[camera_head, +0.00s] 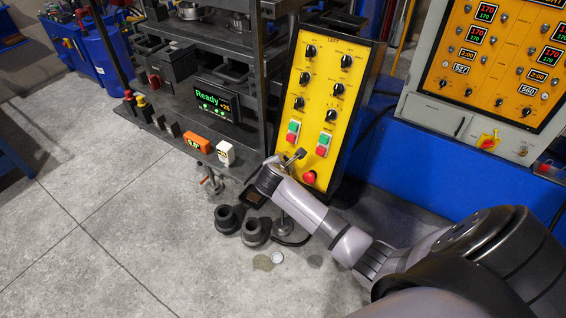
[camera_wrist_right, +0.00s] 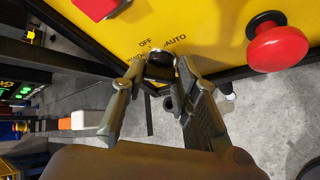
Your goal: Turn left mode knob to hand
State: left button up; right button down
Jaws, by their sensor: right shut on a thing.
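The yellow control panel (camera_head: 322,58) stands tilted in the head view, with black knobs and push buttons. My right gripper (camera_head: 292,158) is at its lower left, beside the red mushroom button (camera_head: 309,177). In the right wrist view my right gripper (camera_wrist_right: 160,68) has its fingers on both sides of the black mode knob (camera_wrist_right: 160,62), shut on it. The labels OFF (camera_wrist_right: 146,43) and AUTO (camera_wrist_right: 175,39) show above the knob. A label on the left is partly hidden by a finger. The knob's pointer direction cannot be told. My left gripper is not in view.
The red mushroom button (camera_wrist_right: 277,47) is close right of the gripper in the wrist view. Green and red buttons (camera_head: 293,132) are just above. A dark shelf rack (camera_head: 248,85) stands left of the panel. Open floor (camera_head: 130,230) lies to the left.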

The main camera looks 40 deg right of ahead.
jog(key=shift+a, duration=0.1)
dwell(0.6)
jog(key=c, duration=1.2)
grip_release()
jog(key=shift+c, duration=0.2)
jog(key=v, duration=1.2)
jog(key=shift+w, duration=0.1)
